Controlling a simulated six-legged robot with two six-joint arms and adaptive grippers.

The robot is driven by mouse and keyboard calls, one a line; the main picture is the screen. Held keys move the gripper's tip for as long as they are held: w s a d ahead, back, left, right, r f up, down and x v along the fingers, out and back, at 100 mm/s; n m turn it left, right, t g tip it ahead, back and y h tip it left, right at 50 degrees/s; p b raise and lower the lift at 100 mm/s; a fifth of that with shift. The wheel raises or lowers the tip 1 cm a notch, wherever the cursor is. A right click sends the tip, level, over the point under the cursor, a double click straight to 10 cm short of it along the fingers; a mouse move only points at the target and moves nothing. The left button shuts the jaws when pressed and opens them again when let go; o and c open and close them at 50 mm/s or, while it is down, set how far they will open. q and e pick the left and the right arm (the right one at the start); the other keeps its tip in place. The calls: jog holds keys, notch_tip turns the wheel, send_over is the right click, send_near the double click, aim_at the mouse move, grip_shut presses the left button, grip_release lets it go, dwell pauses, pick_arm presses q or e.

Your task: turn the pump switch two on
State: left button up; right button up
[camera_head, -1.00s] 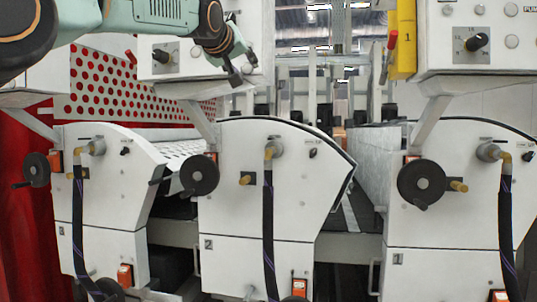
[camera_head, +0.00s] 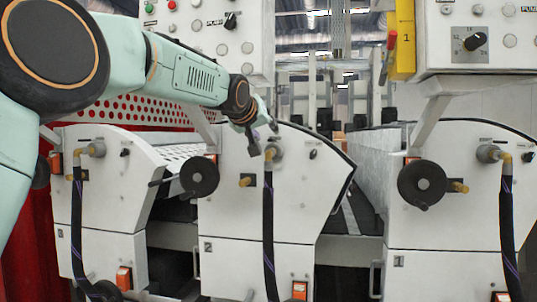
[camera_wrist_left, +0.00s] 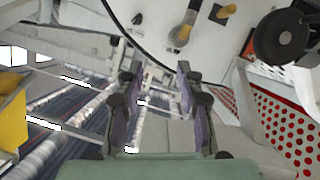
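A black knob (camera_head: 231,20) sits beside a PUMP label on the upper white control panel of the middle unit, marked 2. A small black switch (camera_head: 313,154) is on the front of that unit's white housing (camera_head: 225,222); I cannot tell which is pump switch two. My left gripper (camera_head: 263,138) is in front of the housing, below the knob and left of the small switch. Its fingers (camera_wrist_left: 157,85) are apart and empty in the left wrist view, where a small black part (camera_wrist_left: 137,18) shows beyond them. My right gripper is out of view.
A hose fitting (camera_head: 276,148) with a black hose (camera_head: 268,230) is close to the left gripper. A black handwheel (camera_head: 199,176) sticks out to its left, and the wrist view shows a handwheel (camera_wrist_left: 283,38). Unit 1 (camera_head: 455,215) stands at the right.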

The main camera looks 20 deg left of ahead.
pick_arm(q)
jog(key=shift+h, duration=0.3)
jog(key=shift+w+d+f, duration=0.15)
jog(key=shift+f, duration=0.75)
jog(key=shift+w+d+f, duration=0.2)
jog(key=shift+f, duration=0.65)
jog(key=shift+w+d+f, duration=0.15)
jog(key=shift+f, duration=0.75)
jog(key=shift+g, duration=0.3)
